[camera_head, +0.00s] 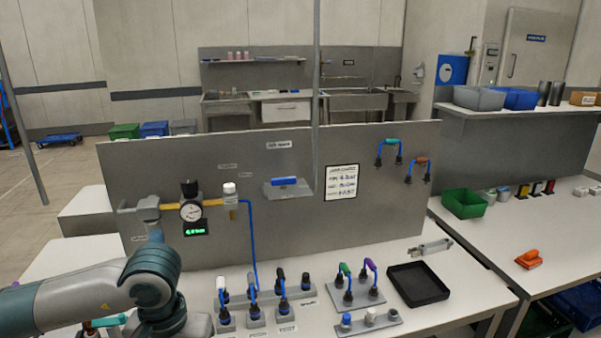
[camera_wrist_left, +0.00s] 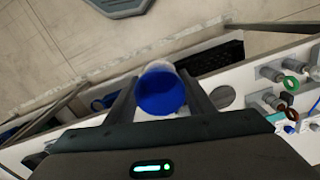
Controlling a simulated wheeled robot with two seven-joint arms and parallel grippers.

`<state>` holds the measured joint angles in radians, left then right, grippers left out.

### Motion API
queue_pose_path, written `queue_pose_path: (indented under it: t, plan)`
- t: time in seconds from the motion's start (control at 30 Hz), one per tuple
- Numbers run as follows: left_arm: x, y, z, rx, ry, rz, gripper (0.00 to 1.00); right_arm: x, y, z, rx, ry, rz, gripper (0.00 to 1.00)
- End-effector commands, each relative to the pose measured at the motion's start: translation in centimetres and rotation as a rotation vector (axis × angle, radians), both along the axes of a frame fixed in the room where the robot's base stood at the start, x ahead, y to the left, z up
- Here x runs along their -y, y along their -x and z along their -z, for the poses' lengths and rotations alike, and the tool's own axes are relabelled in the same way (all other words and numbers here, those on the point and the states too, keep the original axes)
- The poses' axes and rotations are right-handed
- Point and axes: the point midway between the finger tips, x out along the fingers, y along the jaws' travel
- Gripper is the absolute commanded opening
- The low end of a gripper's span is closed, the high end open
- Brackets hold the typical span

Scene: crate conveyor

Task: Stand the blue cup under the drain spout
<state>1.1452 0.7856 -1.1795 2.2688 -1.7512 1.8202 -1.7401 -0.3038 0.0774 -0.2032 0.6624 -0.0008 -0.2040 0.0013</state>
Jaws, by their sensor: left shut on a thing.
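The blue cup (camera_wrist_left: 161,93) shows in the left wrist view, its blue round face towards the camera. My left gripper (camera_wrist_left: 161,100) is shut on it, with one dark finger on each side. In the head view my left arm comes in at the lower left, and neither its fingers nor the cup can be made out. A grey fitting (camera_head: 146,205) at the left end of the yellow pipe on the panel looks like the drain spout; my arm stands in front of the area below it. My right gripper is in neither view.
A gauge (camera_head: 191,211) and a blue hose (camera_head: 252,245) are on the upright grey panel (camera_head: 350,140). Several plugs with cables stand on the bench in front. A black tray (camera_head: 418,284) lies to their right. A round hole (camera_wrist_left: 222,97) is beside the cup in the wrist view.

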Motion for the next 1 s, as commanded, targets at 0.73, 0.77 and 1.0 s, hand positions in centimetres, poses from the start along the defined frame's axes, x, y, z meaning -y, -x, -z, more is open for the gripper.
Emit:
queue_pose_path:
  t: [0.73, 0.77, 1.0]
  plan:
    - [0.1, 2.5, 10.7, -0.01, 0.002, -0.009, 0.27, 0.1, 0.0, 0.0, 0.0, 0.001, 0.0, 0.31]
    - [0.0, 2.7, 11.5, -0.009, 0.001, -0.009, 0.27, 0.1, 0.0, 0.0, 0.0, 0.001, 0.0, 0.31]
    - [0.0, 4.0, 14.9, -0.002, 0.0, -0.001, 0.27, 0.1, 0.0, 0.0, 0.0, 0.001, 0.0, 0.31]
